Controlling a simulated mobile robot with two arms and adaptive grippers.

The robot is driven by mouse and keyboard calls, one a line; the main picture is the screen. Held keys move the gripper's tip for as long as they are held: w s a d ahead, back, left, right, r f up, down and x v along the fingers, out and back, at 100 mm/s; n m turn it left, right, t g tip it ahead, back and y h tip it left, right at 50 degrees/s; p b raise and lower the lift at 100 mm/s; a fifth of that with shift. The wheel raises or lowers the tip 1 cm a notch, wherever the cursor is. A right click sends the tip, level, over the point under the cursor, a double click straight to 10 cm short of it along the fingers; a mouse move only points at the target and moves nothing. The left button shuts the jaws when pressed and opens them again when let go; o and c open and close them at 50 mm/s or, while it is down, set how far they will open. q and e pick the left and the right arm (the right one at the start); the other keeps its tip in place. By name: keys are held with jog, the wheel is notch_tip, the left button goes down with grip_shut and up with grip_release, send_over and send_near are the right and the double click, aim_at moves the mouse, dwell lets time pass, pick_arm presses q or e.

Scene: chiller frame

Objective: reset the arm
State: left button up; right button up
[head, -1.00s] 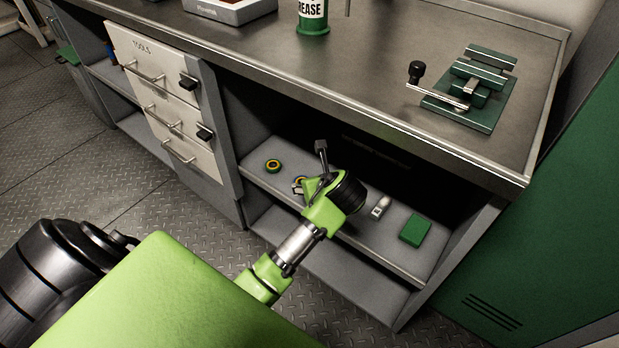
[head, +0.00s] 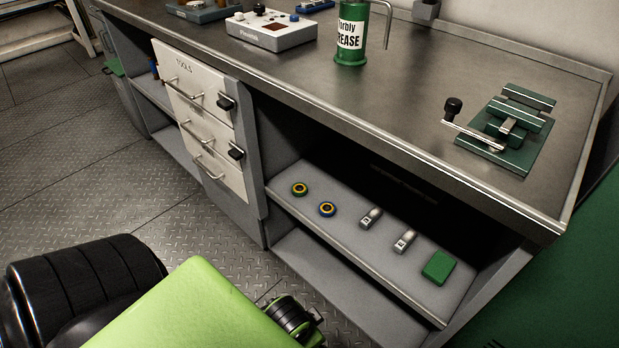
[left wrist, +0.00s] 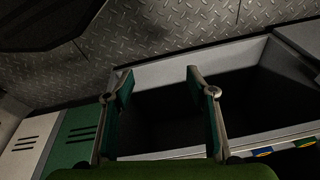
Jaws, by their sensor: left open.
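My left gripper (left wrist: 156,82) shows in the left wrist view with its two fingers spread apart and nothing between them. Beyond the fingers in that view are the dark shelf opening, which looks upside down, and the patterned metal floor. In the head view only parts of my green and black arm show at the bottom, and the left gripper itself is out of frame. My right gripper is in neither view.
The workbench (head: 390,95) carries a green vise (head: 510,135), a grease can (head: 351,35) and a white control box (head: 270,32). Below, the shelf (head: 340,235) holds two round tapes (head: 327,209), two small grey items (head: 405,240) and a green block (head: 438,267). Drawers (head: 200,110) stand left.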

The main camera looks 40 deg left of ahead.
pick_arm(q)
jog(key=shift+s+d+n, duration=0.2)
jog(key=shift+s+n, duration=0.2)
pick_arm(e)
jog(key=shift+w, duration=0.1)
pick_arm(q)
jog(key=s+f+g+p, duration=0.1)
jog(key=s+f+p, duration=0.7)
jog(key=p, duration=0.4)
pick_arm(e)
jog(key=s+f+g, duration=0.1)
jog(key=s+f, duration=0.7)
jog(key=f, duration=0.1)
pick_arm(q)
jog(key=s+a+f+g+p, duration=0.1)
jog(key=s+a+f+p, duration=0.2)
jog(key=s+p, duration=0.4)
jog(key=s, duration=0.5)
jog(key=shift+s+a+f, duration=0.15)
jog(key=shift+a, duration=0.05)
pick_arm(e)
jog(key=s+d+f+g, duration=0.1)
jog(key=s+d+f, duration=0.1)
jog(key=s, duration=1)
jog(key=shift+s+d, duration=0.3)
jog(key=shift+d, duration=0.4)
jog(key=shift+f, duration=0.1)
